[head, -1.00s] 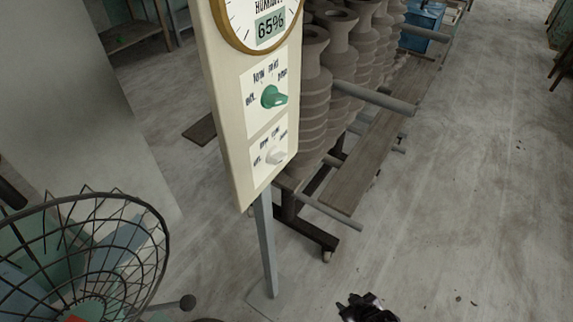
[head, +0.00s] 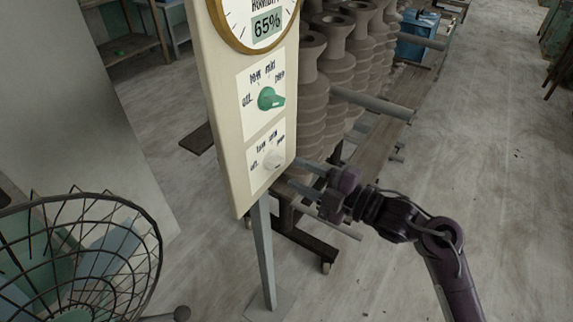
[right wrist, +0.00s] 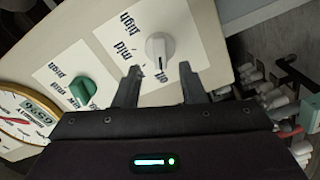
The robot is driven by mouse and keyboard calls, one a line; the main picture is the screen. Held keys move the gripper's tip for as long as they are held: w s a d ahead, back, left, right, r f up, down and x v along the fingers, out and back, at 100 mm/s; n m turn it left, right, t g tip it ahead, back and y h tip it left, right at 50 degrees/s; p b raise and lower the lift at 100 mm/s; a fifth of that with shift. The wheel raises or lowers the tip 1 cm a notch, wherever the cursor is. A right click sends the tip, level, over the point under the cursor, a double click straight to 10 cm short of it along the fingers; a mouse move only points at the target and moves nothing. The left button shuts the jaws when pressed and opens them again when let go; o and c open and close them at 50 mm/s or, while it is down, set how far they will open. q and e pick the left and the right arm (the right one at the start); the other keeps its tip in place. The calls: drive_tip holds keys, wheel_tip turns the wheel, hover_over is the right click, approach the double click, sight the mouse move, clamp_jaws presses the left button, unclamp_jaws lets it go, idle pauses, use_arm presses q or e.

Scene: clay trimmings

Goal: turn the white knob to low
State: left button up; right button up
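The white knob (head: 271,160) sits on the lower white label of a cream panel, below a green knob (head: 268,98). In the right wrist view the white knob (right wrist: 160,46) lies just beyond the fingertips, roughly centred between them, apart from them. Its grip bar points down in that view. Printed words stand around it; "high" and "mid" are readable there, the others are partly hidden or unclear. My right gripper (head: 298,176) is open and empty, just right of the panel; its two fingers also show in the right wrist view (right wrist: 159,74). My left gripper is not in view.
The cream panel (head: 226,125) stands on a grey post (head: 264,250) and carries a round humidity dial (head: 265,25) reading 65%. A rack of clay vases (head: 340,70) stands close behind and right. A wire fan cage (head: 80,260) is at lower left. Floor at right is clear.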

sight(279, 166)
drive_tip(key=shift+p+x, duration=0.45)
drive_tip(key=shift+x, duration=1.65)
clamp_jaws()
